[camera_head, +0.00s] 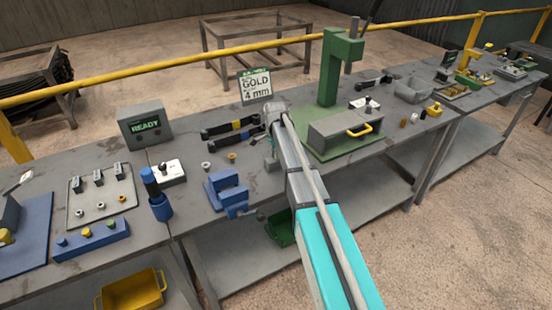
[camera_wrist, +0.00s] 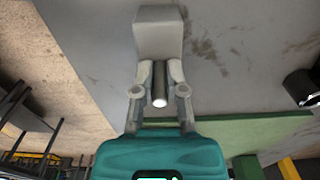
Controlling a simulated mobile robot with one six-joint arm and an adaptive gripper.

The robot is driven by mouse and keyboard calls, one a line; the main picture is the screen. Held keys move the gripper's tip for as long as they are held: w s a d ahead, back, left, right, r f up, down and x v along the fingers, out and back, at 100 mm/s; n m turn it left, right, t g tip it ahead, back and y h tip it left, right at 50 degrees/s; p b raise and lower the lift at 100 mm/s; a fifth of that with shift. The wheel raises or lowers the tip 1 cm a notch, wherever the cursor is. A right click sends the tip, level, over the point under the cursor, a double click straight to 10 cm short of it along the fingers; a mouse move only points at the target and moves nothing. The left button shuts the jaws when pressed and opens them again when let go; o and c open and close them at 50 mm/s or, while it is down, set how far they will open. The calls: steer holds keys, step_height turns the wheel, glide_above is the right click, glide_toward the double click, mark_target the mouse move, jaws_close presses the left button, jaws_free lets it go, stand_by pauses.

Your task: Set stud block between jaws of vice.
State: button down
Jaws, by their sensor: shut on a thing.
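My gripper (camera_wrist: 160,78) is shut on the dark stud of the stud block in the wrist view. The block's pale grey body (camera_wrist: 159,32) sits beyond the fingertips, and the stud's bright end points back toward my palm. In the head view the small grey stud block (camera_head: 271,165) hangs at the end of my arm, above or close to the bench; the exact height is unclear. The blue vice (camera_head: 228,192) stands to the left of it and nearer the front edge of the bench. The block is apart from the vice. The gap between the jaws is hard to make out.
The grey bench (camera_head: 190,215) carries a green press (camera_head: 335,70) and a grey drawer box (camera_head: 345,135) to the right. Black-handled tools (camera_head: 232,128) lie behind the vice. A blue holder (camera_head: 160,205) and a READY box (camera_head: 145,125) stand left.

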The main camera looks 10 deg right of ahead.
steer(key=shift+r, duration=0.15)
step_height(320, 180, up, 3)
steer(key=p, duration=0.3)
steer(key=s+r+p, duration=0.9)
steer(key=s+p, duration=0.1)
steer(key=s, duration=0.4)
steer(key=shift+a+r, duration=0.2)
steer(key=shift+r, duration=0.15)
steer(key=shift+f+b, duration=0.75)
steer(key=shift+d, duration=0.15)
